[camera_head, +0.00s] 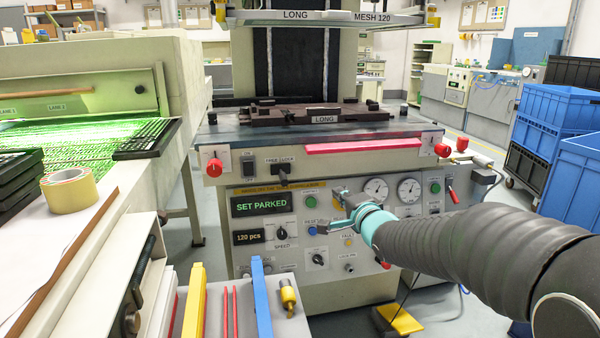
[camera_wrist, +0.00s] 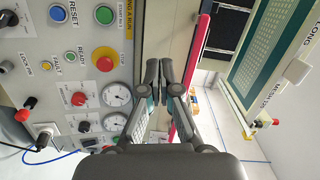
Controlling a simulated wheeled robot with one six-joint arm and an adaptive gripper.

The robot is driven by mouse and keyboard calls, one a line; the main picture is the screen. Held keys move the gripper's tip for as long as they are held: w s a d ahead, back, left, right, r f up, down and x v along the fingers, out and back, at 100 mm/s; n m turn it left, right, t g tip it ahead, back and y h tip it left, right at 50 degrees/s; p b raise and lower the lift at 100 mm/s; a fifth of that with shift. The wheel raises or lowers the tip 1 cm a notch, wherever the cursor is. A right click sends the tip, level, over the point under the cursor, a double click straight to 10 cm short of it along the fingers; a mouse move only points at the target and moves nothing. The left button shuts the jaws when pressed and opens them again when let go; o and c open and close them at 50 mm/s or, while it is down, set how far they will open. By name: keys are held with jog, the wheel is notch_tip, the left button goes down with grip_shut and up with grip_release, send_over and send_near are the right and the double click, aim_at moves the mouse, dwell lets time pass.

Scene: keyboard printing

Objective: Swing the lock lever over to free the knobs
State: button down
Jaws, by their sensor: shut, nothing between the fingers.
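The lock lever (camera_head: 281,171) is a small dark lever on the press front, under a label that seems to read FREE and LOCK. Its exact angle is too small to tell. Two red knobs stand at the ends of the press front, one at the left (camera_head: 214,167) and one at the right (camera_head: 442,150). My gripper (camera_head: 328,211) is in front of the control panel, below and to the right of the lever and apart from it. In the wrist view its fingers (camera_wrist: 159,72) are together and empty. I cannot make out the lever in the wrist view.
The control panel (camera_head: 332,240) has buttons, dials and gauges close behind my gripper. A pink-red squeegee bar (camera_head: 362,146) lies along the press edge. A dryer (camera_head: 105,75) stands at left, blue crates (camera_head: 553,107) at right. A cart with coloured tools is at the front.

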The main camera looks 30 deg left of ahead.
aim_at(284, 177)
jog(key=w+a+y, duration=0.1)
jog(key=w+a, duration=0.2)
jog(key=a, duration=1.1)
jog(key=shift+a+f+g+p, duration=0.2)
jog(key=shift+g+p, duration=0.1)
jog(key=shift+p, duration=0.1)
